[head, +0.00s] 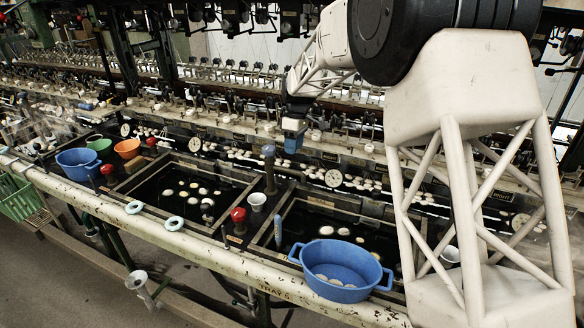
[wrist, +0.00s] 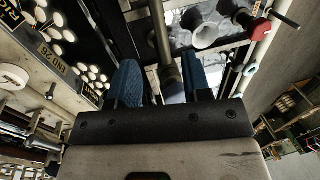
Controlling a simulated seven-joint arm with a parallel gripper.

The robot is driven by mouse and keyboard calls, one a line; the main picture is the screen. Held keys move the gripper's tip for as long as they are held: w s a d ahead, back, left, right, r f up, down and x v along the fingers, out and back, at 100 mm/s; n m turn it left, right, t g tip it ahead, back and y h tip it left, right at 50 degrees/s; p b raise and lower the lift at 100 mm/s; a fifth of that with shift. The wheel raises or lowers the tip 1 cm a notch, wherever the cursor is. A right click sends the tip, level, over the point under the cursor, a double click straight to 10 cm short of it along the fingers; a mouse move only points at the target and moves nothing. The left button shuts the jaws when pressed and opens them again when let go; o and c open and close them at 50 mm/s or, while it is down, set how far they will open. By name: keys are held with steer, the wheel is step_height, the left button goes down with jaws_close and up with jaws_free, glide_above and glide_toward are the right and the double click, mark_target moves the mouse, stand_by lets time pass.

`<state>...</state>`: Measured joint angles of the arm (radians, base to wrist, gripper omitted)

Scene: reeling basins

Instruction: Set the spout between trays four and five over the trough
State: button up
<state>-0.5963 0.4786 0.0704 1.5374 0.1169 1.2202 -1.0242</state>
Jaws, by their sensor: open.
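The left basin (head: 160,168) and the right basin, by lettering like "TRAY 5", hold dark water and pale cocoons. On the divider between them stands a dark upright post (head: 269,172) with a blue-grey top, perhaps the spout's handle. A small curved grey pipe (head: 208,206) shows at the left basin's near right corner. Which part is the spout, I cannot tell for sure. My gripper (head: 293,135) is open just right of the post's top. In the wrist view a post (wrist: 163,45) shows between its blue fingers (wrist: 160,85); contact cannot be told. I cannot pick out the trough with certainty.
A blue tub (head: 342,280) with cocoons sits at the right basin's front. A red knob (head: 238,214) and white cup (head: 257,201) stand near the post. Blue (head: 78,161) and orange (head: 127,149) bowls are left. A reeling machine lines the back.

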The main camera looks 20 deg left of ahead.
mark_target(285, 172)
steer(key=shift+f, duration=0.15)
steer(key=shift+s+f, duration=0.25)
steer(key=shift+f, duration=1)
steer(key=shift+s+f, duration=0.3)
steer(key=shift+f, duration=0.9)
steer(key=shift+s+f, duration=0.25)
steer(key=shift+f, duration=1)
jaws_close()
